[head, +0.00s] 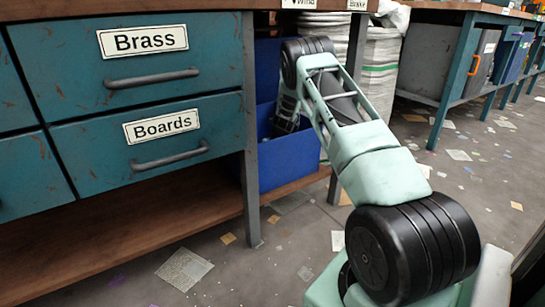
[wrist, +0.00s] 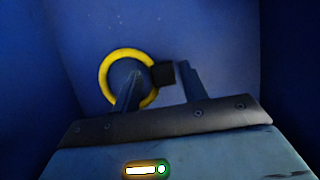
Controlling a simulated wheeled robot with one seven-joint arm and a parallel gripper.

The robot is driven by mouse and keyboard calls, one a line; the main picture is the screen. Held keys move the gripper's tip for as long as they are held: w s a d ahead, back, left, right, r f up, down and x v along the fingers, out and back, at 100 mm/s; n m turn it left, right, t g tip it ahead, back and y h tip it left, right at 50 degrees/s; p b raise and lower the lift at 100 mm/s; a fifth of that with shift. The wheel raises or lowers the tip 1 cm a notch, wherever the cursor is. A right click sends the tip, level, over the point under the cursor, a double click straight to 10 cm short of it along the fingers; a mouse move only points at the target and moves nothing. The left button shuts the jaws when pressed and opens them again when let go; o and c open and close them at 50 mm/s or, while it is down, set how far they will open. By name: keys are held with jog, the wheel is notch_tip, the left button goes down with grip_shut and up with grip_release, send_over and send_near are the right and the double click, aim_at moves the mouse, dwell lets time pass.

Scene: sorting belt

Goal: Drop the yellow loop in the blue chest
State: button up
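The yellow loop (wrist: 107,70) is a ring with a black block (wrist: 162,74) on its right side. It shows in the wrist view inside the blue chest, against a blue inner face, beyond my fingertips. My gripper (wrist: 160,80) is open, its two fingers apart. The left finger overlaps the ring in the picture, and the black block shows between the fingers with a gap to the right one. I see no grip on the loop. The blue chest (head: 289,162) stands under the bench in the head view. My arm reaches into it; the fingertips and loop are hidden there.
The bench's teal drawers labelled Brass (head: 145,62) and Boards (head: 165,130) are left of the chest. A grey bench leg (head: 250,140) stands close to the chest's left side, and a white sack (head: 380,68) is behind on the right. The floor in front has scattered scraps.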

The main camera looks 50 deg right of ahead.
jog(key=shift+o, duration=0.4)
jog(key=shift+r, duration=0.25)
jog(key=d+p+v, duration=0.1)
jog(key=p+v, duration=0.5)
jog(key=v, duration=0.6)
jog(key=shift+a+r+p, duration=0.4)
jog(key=shift+a, duration=0.15)
jog(key=shift+w, duration=0.1)
